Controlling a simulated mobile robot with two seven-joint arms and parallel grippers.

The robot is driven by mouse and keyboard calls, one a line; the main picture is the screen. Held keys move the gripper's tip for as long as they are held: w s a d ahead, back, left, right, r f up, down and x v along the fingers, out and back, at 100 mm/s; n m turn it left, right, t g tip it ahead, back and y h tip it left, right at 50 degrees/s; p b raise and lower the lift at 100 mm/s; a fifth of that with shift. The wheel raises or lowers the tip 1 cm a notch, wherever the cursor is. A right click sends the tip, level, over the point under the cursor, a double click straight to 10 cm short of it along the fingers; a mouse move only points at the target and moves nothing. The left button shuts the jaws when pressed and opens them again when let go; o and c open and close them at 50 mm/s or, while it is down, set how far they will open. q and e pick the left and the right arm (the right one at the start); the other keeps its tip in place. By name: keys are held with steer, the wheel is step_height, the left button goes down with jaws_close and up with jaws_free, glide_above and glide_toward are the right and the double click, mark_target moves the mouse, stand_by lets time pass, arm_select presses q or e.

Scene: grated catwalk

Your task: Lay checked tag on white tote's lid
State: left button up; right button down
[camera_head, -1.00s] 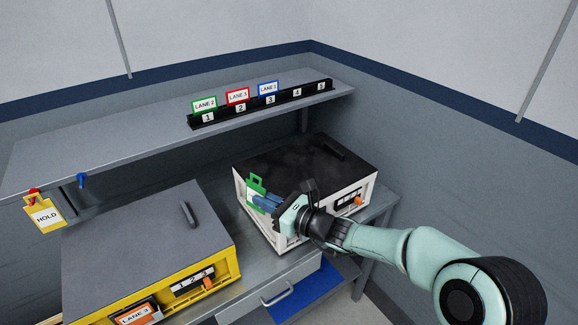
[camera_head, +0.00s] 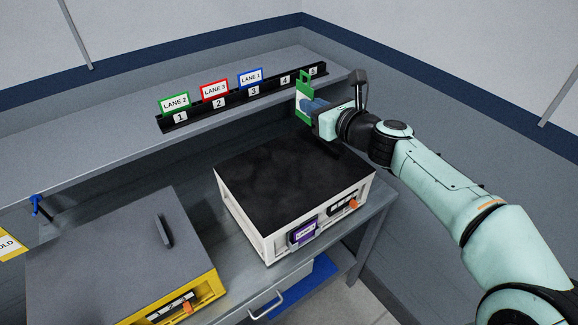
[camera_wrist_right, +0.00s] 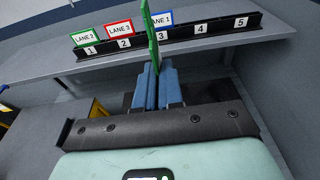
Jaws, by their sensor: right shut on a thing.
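A green-framed tag (camera_head: 302,94), which I take for the checked tag, is held upright in my right gripper (camera_head: 312,107). In the right wrist view the tag (camera_wrist_right: 150,38) is nearly edge-on between the blue fingers (camera_wrist_right: 157,88), so its face cannot be read. The white tote (camera_head: 243,217) stands on the bench with its dark lid (camera_head: 285,180) on top and no tag on the lid. My right gripper is above and behind the lid, near the shelf's front edge. My left gripper is not in view.
A shelf (camera_head: 110,152) behind carries a black numbered rail (camera_head: 200,114) with green, red and blue lane tags at slots 1, 2, 3; slots 4 and 5 show no tag. A yellow tote (camera_head: 208,291) with a grey lid stands left. A purple tag (camera_head: 303,232) fronts the white tote.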

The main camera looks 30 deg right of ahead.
steer(key=f+b, duration=0.2)
steer(key=f, duration=0.4)
steer(key=f+b, duration=0.2)
steer(key=f, duration=0.5)
steer(key=f+b, duration=0.2)
steer(key=f, duration=0.4)
steer(key=shift+s+a+f, duration=0.15)
steer(key=shift+s+f, duration=0.15)
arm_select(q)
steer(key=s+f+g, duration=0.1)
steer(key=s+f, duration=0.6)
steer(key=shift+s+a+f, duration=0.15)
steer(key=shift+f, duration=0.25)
arm_select(e)
steer(key=shift+w, duration=0.1)
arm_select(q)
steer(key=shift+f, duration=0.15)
arm_select(e)
steer(key=shift+f+b, duration=0.6)
steer(key=shift+b, duration=0.1)
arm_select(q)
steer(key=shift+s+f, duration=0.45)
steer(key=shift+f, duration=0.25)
arm_select(e)
steer(key=c, duration=1.3)
jaws_free()
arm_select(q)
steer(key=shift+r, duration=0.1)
arm_select(e)
steer(key=shift+r, duration=0.1)
